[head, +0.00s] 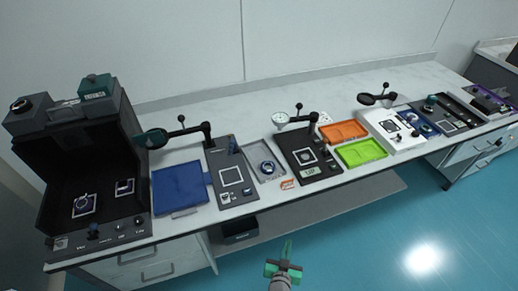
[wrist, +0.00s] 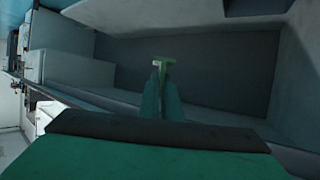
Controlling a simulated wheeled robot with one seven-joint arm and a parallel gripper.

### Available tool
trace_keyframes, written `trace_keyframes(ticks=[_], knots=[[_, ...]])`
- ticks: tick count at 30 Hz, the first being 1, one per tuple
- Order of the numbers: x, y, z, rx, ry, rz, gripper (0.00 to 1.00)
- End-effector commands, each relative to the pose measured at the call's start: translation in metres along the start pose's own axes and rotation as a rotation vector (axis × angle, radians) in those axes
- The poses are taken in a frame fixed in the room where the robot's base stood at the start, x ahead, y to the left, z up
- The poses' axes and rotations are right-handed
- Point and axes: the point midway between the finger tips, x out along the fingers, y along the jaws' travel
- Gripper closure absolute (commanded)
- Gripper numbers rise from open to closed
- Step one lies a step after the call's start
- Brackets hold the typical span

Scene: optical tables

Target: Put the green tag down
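My gripper (head: 286,256) is in front of the bench, over the blue floor, low in the head view. In the wrist view its two teal fingers (wrist: 161,82) come together on a small light green piece, which I take for the green tag (wrist: 164,63). Only the end of the tag shows past the fingertips; the rest is hidden between them. In the head view the tag is too small to tell apart from the green fingers. The tag is held clear of the bench top.
The long white bench (head: 240,110) carries a black booth (head: 90,160), a blue mat (head: 180,188), black boards, an orange tray (head: 343,131) and a green tray (head: 361,152). A small orange label (head: 288,184) lies near the front edge. A grey shelf (head: 330,206) is below. The floor is clear.

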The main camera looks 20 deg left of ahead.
Motion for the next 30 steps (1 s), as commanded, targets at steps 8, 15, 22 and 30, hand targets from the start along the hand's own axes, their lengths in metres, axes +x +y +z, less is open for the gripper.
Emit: trace_keyframes(ticks=[8,15,22,30], knots=[[0.000,0.003,0.001,0.006,-0.004,0.005,1.00],[0.001,0.002,-0.001,0.005,0.003,0.004,1.00],[-0.002,-0.003,-0.012,-0.002,0.013,-0.005,1.00],[-0.021,-0.033,-0.054,-0.021,0.013,-0.050,1.00]])
